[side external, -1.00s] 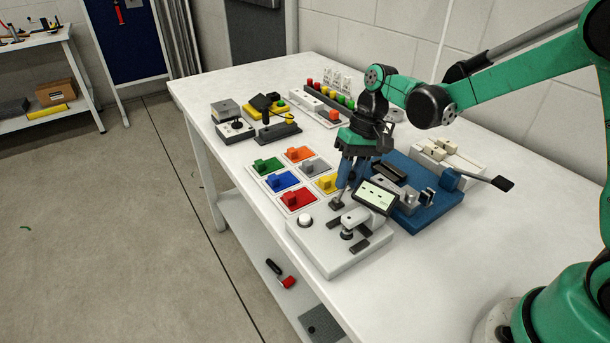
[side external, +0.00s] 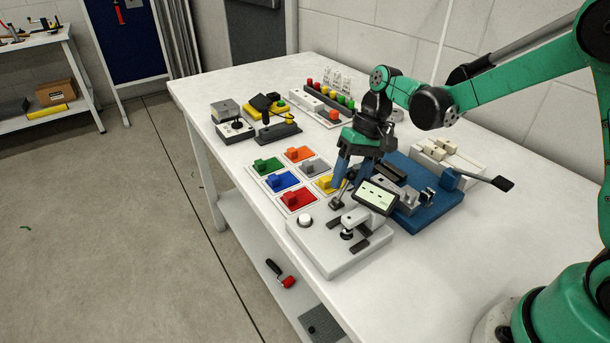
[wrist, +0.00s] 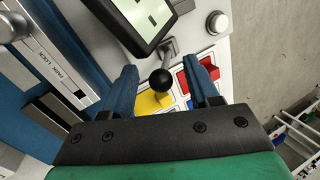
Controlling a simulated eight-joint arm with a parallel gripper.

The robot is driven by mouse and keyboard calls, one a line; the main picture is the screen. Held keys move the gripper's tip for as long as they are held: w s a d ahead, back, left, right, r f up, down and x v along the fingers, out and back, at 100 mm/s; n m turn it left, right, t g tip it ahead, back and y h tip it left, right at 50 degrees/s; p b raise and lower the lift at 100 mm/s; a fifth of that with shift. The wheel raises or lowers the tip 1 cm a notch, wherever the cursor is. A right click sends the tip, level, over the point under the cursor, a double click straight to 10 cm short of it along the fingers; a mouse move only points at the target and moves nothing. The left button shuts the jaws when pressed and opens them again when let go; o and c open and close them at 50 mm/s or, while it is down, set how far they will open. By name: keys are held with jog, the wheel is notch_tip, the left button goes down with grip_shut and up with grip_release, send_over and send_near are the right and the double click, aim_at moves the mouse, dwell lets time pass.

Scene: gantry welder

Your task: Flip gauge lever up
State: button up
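The gauge (side external: 330,252) is a pale grey box on the near part of the bench, with a tilted screen (side external: 377,198) and a round white button (side external: 305,220). Its lever is a short grey rod with a black ball knob (wrist: 161,79) in the wrist view, beside the screen. My gripper (wrist: 165,68) is open, with one blue finger on each side of the knob and visible gaps to both. In the side view my gripper (side external: 349,192) points down behind the screen. The knob is hard to make out there, and one finger is partly hidden.
A blue fixture (side external: 430,206) with a long black-ended handle (side external: 490,180) stands close on the right. Coloured blocks on matching pads (side external: 283,180) lie to the left. Switch boxes and a row of coloured buttons stand farther back. The near right bench top (side external: 440,270) is clear.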

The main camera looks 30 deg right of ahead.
aim_at(353, 172)
jog(key=v, duration=0.5)
jog(key=shift+d+r, duration=0.15)
jog(key=shift+r, duration=0.15)
jog(key=shift+s+r, duration=0.3)
jog(key=shift+r, duration=0.05)
jog(key=s+r+t+h, duration=0.1)
jog(key=s+a+r+t+h, duration=0.1)
jog(key=s, duration=0.1)
jog(key=shift+s+r+n+t, duration=0.2)
jog(key=shift+s+n+t, duration=0.1)
jog(key=shift+t, duration=0.1)
jog(key=s+t, duration=0.1)
jog(key=s+n+t+h, duration=0.1)
jog(key=s+t, duration=0.1)
jog(key=shift+s+r, duration=0.2)
jog(key=shift+s, duration=0.1)
jog(key=shift+s+d+f+n+t+h, duration=0.15)
jog(key=shift+s+t+h, duration=0.1)
jog(key=shift+s+t, duration=0.15)
jog(key=shift+s+a+f+n+t+h, duration=0.15)
jog(key=shift+s+t+h, duration=0.15)
jog(key=shift+t, duration=0.2)
